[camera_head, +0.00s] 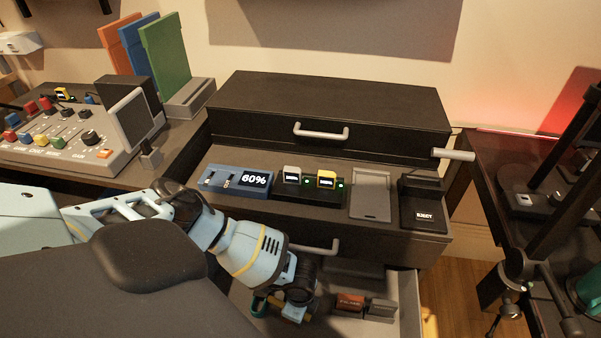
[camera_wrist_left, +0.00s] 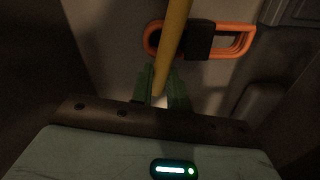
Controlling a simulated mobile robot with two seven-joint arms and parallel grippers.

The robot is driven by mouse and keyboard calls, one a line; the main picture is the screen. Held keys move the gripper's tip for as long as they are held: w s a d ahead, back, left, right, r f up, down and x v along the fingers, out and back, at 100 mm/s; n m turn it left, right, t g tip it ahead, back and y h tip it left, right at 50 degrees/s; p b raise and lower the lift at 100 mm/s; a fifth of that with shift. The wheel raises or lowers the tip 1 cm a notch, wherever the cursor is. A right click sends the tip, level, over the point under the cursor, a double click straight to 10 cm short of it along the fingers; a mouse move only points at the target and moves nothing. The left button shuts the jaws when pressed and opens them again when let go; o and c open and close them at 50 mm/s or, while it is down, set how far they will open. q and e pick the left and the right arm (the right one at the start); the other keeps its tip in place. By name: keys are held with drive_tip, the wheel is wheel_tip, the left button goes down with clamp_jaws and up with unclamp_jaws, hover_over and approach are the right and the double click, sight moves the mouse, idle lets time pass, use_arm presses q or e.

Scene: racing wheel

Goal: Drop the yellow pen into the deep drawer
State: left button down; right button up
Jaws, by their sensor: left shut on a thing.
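The yellow pen (camera_wrist_left: 175,40) is between the green fingers of my left gripper (camera_wrist_left: 162,88), which is shut on it. In the wrist view the pen extends up from the fingertips across a pale surface. In the head view my left gripper (camera_head: 277,306) is over the open lower drawer (camera_head: 408,305), near its left part. A small yellow-orange patch shows beside the fingers there, mostly hidden by the wrist. The drawer is pulled out below the cabinet top. My right gripper is not in view.
A red-brown box (camera_head: 349,302) and a grey block (camera_head: 381,309) lie in the drawer. An orange looped object with a black band (camera_wrist_left: 202,41) lies below the pen. The upper drawer (camera_head: 370,132) is shut. A black frame stands on the right table (camera_head: 490,170).

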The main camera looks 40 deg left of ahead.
use_arm(q)
drive_tip(key=shift+f, duration=0.35)
drive_tip(key=c, duration=1.5)
unclamp_jaws()
drive_tip(key=shift+s, duration=0.15)
drive_tip(key=shift+o, duration=0.7)
drive_tip(key=shift+s+f, duration=0.1)
drive_tip(key=shift+a+r, duration=0.1)
drive_tip(key=shift+r, duration=0.3)
drive_tip(key=r+p, duration=0.1)
drive_tip(key=r, duration=0.3)
drive_tip(key=r+p, duration=0.1)
drive_tip(key=r, duration=0.2)
drive_tip(key=shift+w+r, duration=0.2)
drive_tip(key=shift+r, duration=0.15)
